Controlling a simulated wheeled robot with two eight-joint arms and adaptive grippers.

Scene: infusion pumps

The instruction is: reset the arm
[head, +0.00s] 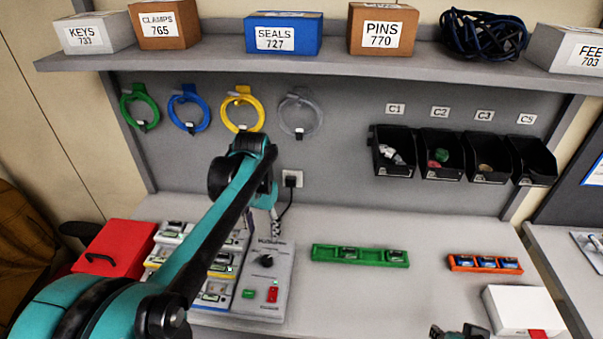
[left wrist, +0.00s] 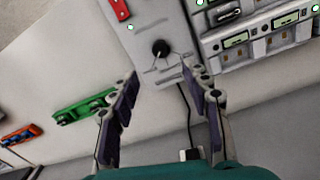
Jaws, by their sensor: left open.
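My left arm reaches from the lower left in the head view. Its gripper (head: 262,222) hangs above the back of a grey control box (head: 258,295), partly hidden by my arm. In the left wrist view the two fingers of this gripper (left wrist: 160,72) stand apart with nothing between them. The box's black knob (head: 266,261) shows beyond the fingertips, also in the left wrist view (left wrist: 160,48). Contact with the box cannot be told. A small dark part of my right arm (head: 460,331) shows at the bottom edge; its fingers cannot be made out.
Infusion pumps (head: 172,232) stand left of the box, beside a red case (head: 115,247). A green holder (head: 360,256), an orange holder (head: 485,263) and a white box (head: 522,308) lie to the right. Black bins (head: 394,168) hang on the wall below a shelf (head: 330,60).

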